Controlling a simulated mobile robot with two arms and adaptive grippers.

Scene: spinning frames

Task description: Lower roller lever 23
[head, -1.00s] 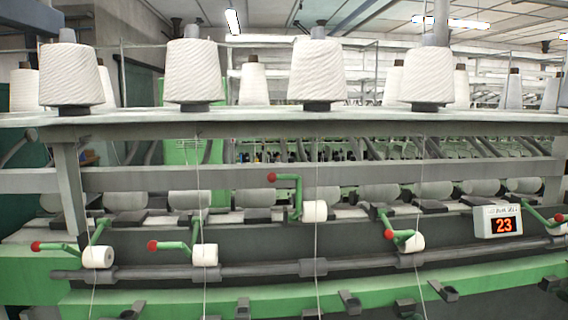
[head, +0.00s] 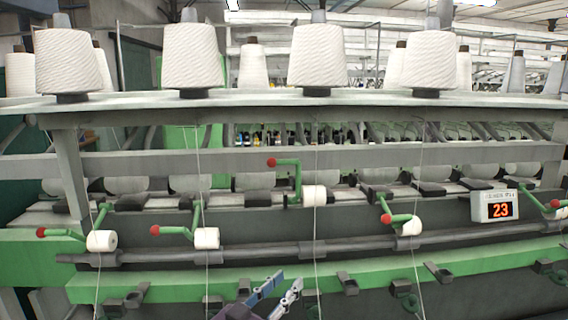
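Several green roller levers with red knobs line the machine. One lever (head: 297,178) near the middle is raised, its red knob (head: 271,162) higher than the others, beside a white roller (head: 314,196). The levers at far left (head: 66,233), centre left (head: 176,230) and right of centre (head: 400,218) sit lower; another (head: 540,200) is partly cut off at the right edge. A display box (head: 494,207) reads 23 in orange; which lever it belongs to is not clear. My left gripper (head: 289,278) is at the bottom centre, below the raised lever, fingertips apart and empty. My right gripper is not in view.
A grey rail (head: 250,250) runs below the rollers, above a green beam (head: 180,285) with small brackets. Large white yarn cones (head: 319,55) stand on the shelf (head: 250,99) above. Thin threads hang down in front of the machine.

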